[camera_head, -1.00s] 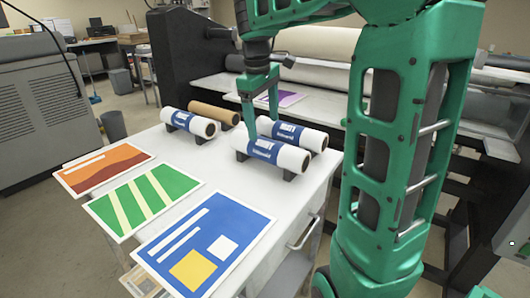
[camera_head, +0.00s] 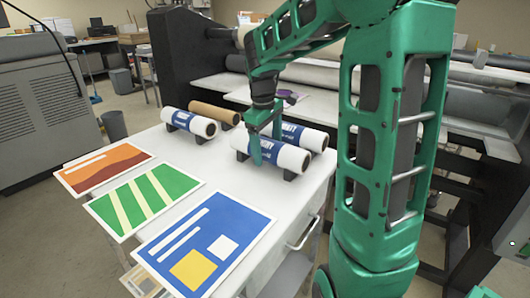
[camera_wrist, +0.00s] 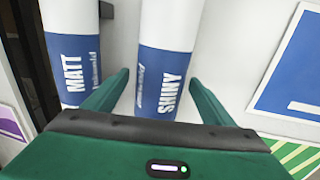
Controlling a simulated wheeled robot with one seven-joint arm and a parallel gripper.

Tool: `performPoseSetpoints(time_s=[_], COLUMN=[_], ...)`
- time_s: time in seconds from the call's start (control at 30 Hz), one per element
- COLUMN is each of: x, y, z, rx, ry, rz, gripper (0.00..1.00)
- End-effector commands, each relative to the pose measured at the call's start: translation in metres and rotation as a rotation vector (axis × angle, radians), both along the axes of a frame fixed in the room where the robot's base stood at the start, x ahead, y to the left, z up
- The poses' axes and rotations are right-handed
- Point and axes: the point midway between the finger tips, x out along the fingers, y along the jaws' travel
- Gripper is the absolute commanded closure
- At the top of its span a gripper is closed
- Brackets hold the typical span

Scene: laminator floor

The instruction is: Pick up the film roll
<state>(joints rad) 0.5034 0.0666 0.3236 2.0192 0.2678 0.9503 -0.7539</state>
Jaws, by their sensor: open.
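A white film roll with a blue label band (camera_head: 293,158) lies across dark supports on the white table. My green gripper (camera_head: 266,145) is lowered over it, with one finger on its near side and the other on its far side. My gripper partly hides both rolls in the head view.
Another blue-banded roll (camera_head: 188,123) and a brown roll (camera_head: 214,113) lie at the table's back left. Orange (camera_head: 103,172), green (camera_head: 145,198) and blue (camera_head: 205,240) prints cover the front. A large laminator with grey rollers (camera_head: 310,77) stands behind.

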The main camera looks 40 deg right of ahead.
Motion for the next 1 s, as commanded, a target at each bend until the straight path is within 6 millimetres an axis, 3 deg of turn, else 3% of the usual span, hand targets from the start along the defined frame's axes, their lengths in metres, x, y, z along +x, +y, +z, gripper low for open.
performPoseSetpoints(time_s=[0.1,0.3,0.37,0.67,0.93,1.0], x=[0.000,0.000,0.000,0.001,0.001,0.017], y=[0.000,0.000,0.000,0.000,0.001,0.010], z=[0.000,0.000,0.001,0.005,0.046,0.052], rx=[0.000,0.000,-0.001,-0.001,-0.002,0.000], ry=[0.000,0.000,-0.001,-0.002,-0.007,-0.003], rz=[0.000,0.000,0.000,0.001,0.002,0.008], gripper=[0.22,0.70,0.81,0.81,0.81,0.81])
